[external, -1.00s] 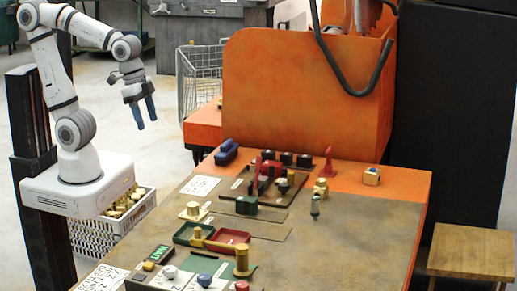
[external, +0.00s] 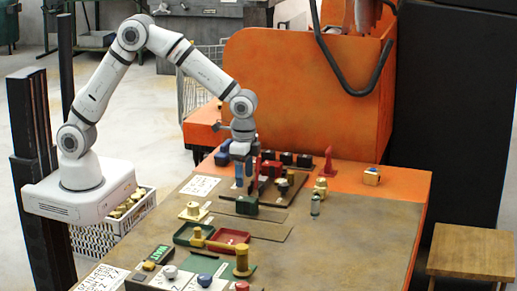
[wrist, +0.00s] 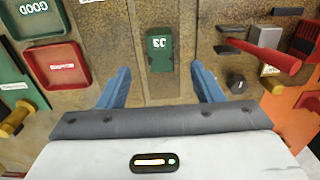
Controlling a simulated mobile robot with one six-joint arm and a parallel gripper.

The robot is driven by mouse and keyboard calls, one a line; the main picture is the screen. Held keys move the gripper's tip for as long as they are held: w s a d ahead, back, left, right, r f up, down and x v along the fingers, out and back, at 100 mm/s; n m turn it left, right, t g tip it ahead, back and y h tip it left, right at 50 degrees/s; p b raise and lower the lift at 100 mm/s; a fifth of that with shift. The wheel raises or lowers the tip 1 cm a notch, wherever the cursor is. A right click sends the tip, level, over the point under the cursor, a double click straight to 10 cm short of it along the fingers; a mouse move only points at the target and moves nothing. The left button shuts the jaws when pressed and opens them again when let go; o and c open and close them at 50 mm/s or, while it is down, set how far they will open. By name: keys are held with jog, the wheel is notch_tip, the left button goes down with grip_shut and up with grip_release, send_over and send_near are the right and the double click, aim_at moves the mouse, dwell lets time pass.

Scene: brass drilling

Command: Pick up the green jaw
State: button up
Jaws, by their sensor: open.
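The green jaw (external: 247,205) is a small dark green block on the brown worktop, in front of the red-handled fixture. It also shows in the wrist view (wrist: 160,48), upper middle, with white marking on its top. My gripper (external: 244,184) is open and empty, with its blue fingers pointing down just above the jaw. In the wrist view the blue fingertips (wrist: 161,69) stand to the left and right of the jaw, with a gap on each side. Contact with the jaw does not show.
A red handle (wrist: 262,55) of the fixture reaches close to the right finger. A black round knob (wrist: 237,84) lies beside that finger. Red (external: 229,249) and green (external: 182,234) trays stand towards the front. An orange machine (external: 300,95) rises behind. The worktop's right front is clear.

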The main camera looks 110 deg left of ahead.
aim_at(247, 199)
jog(key=f, duration=0.2)
jog(key=f+p, duration=0.1)
jog(key=f, duration=0.2)
jog(key=f+p, duration=0.1)
jog(key=f, duration=0.2)
jog(key=shift+w, duration=0.3)
jog(key=c, duration=1.2)
jog(key=shift+r, duration=0.1)
jog(key=shift+c, duration=0.2)
